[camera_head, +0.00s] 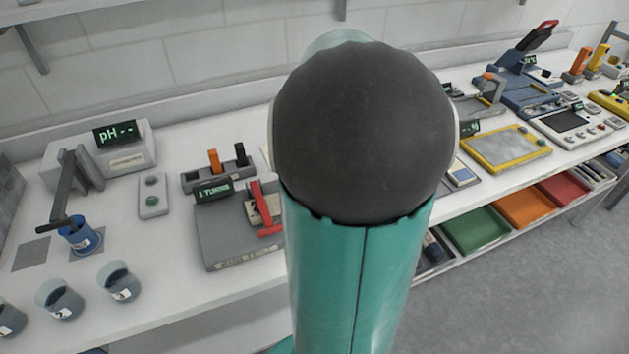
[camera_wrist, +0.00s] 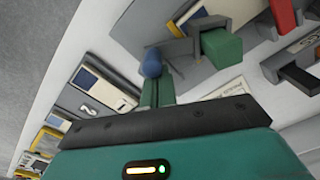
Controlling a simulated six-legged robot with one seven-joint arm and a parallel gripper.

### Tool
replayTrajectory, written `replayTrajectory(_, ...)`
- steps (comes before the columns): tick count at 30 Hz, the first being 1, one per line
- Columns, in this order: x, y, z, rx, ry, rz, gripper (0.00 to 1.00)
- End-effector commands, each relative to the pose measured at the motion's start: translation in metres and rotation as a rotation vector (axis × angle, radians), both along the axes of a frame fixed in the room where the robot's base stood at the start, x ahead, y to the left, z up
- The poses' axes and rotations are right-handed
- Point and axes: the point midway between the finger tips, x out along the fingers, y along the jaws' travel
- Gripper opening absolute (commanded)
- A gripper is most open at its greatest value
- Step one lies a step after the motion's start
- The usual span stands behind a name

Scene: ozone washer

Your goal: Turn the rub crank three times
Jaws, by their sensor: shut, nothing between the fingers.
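In the wrist view, a blue knob (camera_wrist: 152,63) stands at the tips of my gripper (camera_wrist: 157,80), beside a grey bracket and a green block (camera_wrist: 221,47). The fingers are shut with nothing between them. I cannot tell whether they touch the knob. My arm hides the gripper and this knob in the head view.
A red lever (camera_head: 265,210) is on the unit's right side. Left are a pH meter (camera_head: 125,150), a button box (camera_head: 152,195) and several cups. Coloured bins (camera_head: 475,230) are on the shelf below.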

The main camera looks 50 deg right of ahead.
Motion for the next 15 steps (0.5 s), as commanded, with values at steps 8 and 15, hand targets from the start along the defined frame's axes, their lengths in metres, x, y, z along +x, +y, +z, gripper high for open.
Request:
replayTrajectory(8, -0.004, 0.006, 0.0, 0.0, 0.0, 0.0, 0.0)
replayTrajectory(15, -0.014, 0.019, 0.0, 0.0, 0.0, -0.001, 0.0)
